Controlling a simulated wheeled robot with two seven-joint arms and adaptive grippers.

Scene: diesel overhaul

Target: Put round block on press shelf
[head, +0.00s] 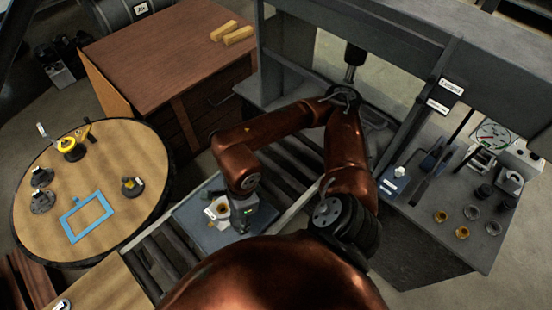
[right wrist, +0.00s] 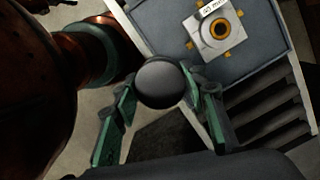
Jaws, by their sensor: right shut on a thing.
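The round block (right wrist: 158,84), dark grey with a smooth rounded face, shows in the right wrist view between the fingertips of my right gripper (right wrist: 160,95). The teal-padded fingers are shut on it from both sides. In the head view, my right gripper (head: 245,210) is at the end of the folded copper arm, over the roller conveyor beside a blue-grey plate; the block is not clear there. The grey press (head: 400,50) stands at the upper right. Its side shelf (head: 470,243) carries several small rings and cups. My left gripper is not in view.
The blue-grey plate (head: 190,218) on the conveyor holds a pale fitting with a dark bore (right wrist: 219,30). A round wooden table (head: 100,165) at left holds parts and a blue frame (head: 87,217). A wooden cabinet (head: 160,60) stands behind.

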